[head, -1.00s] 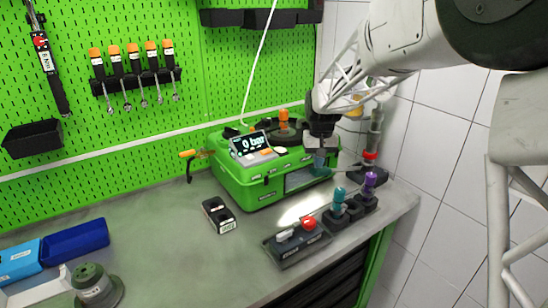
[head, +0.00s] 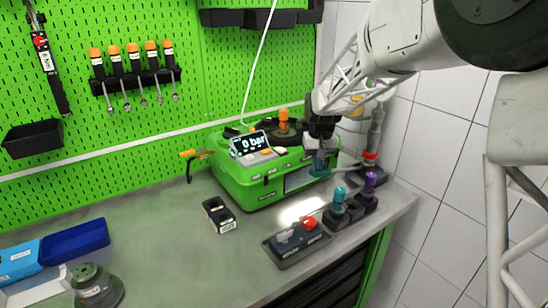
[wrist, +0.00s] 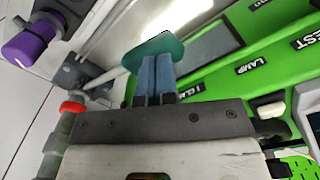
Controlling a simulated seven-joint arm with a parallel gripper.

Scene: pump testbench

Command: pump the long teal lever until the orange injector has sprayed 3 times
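The long teal lever shows as a flat teal end (head: 320,173) at the front right of the green pump bench (head: 262,190). It also shows in the wrist view (wrist: 140,52), with more teal behind the fingers. My gripper (head: 319,163) is over the lever's end. In the wrist view its two blue-grey fingers (wrist: 155,62) are side by side with a thin gap, and their tips overlap the teal end. They look shut against the lever; I see no clear grip around it. The orange injector (head: 283,115) stands upright on top of the bench. No spray shows.
The display (head: 250,143) reads 0 bar. A teal injector (head: 338,197) and a purple injector (head: 370,181) stand in black holders at front right. A control box (head: 297,243) with a red button is in front. A small black box (head: 219,215) lies left of it.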

